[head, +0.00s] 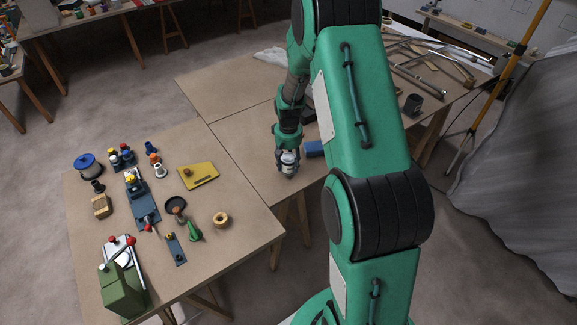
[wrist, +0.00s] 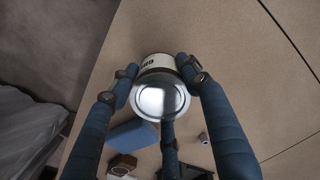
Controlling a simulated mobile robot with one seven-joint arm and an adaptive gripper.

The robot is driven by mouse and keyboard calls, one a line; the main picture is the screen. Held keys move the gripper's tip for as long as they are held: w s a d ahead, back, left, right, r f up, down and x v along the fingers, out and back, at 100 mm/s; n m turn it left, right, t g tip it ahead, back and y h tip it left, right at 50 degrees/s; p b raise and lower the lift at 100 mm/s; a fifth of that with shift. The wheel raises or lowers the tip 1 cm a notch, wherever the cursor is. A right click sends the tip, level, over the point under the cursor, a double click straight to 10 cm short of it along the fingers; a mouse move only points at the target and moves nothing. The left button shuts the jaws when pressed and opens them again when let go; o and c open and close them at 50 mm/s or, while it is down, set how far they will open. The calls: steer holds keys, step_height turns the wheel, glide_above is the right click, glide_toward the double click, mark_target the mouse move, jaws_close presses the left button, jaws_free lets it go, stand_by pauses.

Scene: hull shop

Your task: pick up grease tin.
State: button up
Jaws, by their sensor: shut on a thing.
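The grease tin (wrist: 160,97) is a small can with a shiny metal lid and a cream label with dark lettering. In the wrist view it sits between the blue fingers of my gripper (wrist: 158,72), which are shut on its sides, with the lid facing the camera. In the head view my gripper (head: 288,164) points down over the near part of the table, with the pale tin (head: 288,157) at its tips. I cannot tell whether the tin touches the table top. Part of its side is hidden by the fingers.
A blue block (head: 314,149) lies close to the right of my gripper; it also shows in the wrist view (wrist: 130,136). A dark mug (head: 412,105) and bent strips (head: 425,60) lie farther right. The left table (head: 236,243) is cluttered with tools. Bare table lies left of my gripper.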

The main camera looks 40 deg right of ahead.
steer(key=s+a+r+p, duration=0.1)
steer(key=s+a, duration=0.2)
steer(key=s, duration=0.4)
steer(key=s+a+r+p, duration=0.1)
steer(key=s+a, duration=0.2)
steer(key=s, duration=0.5)
steer(key=shift+r, duration=0.25)
